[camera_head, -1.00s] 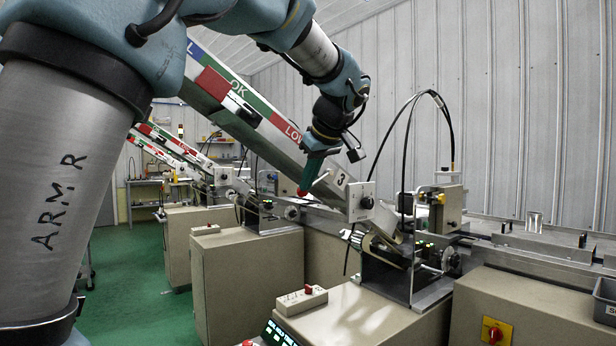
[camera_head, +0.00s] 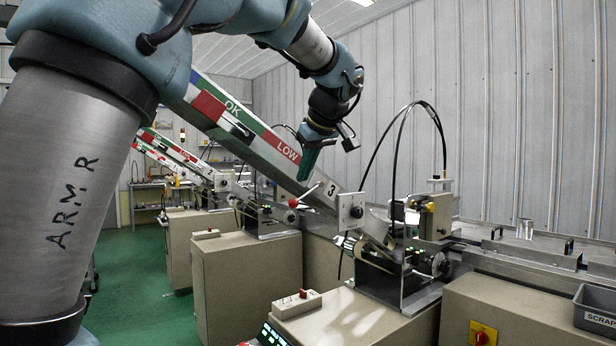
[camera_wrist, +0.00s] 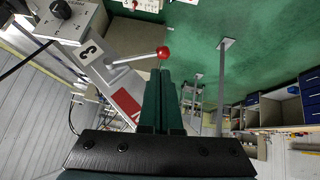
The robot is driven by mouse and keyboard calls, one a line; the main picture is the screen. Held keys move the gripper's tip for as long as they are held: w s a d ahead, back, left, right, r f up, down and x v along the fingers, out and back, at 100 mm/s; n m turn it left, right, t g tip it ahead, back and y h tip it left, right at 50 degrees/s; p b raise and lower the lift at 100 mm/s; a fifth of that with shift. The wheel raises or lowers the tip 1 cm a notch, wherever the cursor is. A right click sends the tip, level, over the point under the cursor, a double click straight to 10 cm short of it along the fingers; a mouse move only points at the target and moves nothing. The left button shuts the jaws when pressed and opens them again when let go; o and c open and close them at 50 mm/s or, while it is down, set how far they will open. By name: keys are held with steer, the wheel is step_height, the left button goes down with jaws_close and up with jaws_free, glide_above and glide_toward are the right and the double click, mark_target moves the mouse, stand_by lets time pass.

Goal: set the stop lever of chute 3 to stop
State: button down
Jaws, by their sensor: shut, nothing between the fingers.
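Chute 3 (camera_head: 262,142) slopes down to the right, with a "3" label near its low end. Its stop lever is a pale rod with a red ball knob (camera_head: 292,203), sticking out to the lower left from the chute's side. In the wrist view the red knob (camera_wrist: 163,52) lies just beyond my fingertips, with the rod running left to the "3" plate. My gripper (camera_head: 303,177) has green fingers pointing down, above the knob and apart from it. In the wrist view my gripper (camera_wrist: 163,75) is shut and empty. I cannot read any stop marking.
A white plate with a black dial (camera_head: 351,212) stands right of the lever, with black cables arching above it. A control box (camera_head: 297,304) sits on the cabinet below. A grey scrap bin (camera_head: 595,308) is at right. Other chutes (camera_head: 170,150) stand behind left.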

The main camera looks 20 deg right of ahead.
steer(key=b+v, duration=0.2)
steer(key=v, duration=0.7)
steer(key=w+a+f+m+g, duration=0.2)
steer(key=w+a+f, duration=0.2)
steer(key=a+f, duration=0.6)
steer(key=w+a+f+m+g, duration=0.15)
steer(key=w+a+f, duration=0.25)
steer(key=a+f, duration=0.55)
steer(key=s+a+f+g, duration=0.1)
steer(key=s+a+f, duration=0.6)
steer(key=f, duration=0.3)
steer(key=s+a+f+g, duration=0.2)
steer(key=s+a+f, duration=0.4)
steer(key=a+f, duration=0.4)
steer(key=shift+s+a+f, duration=0.25)
steer(key=shift+s+f, duration=0.1)
steer(key=shift+f, duration=0.3)
steer(key=c, duration=1.6)
jaws_free()
steer(key=shift+m, duration=0.25)
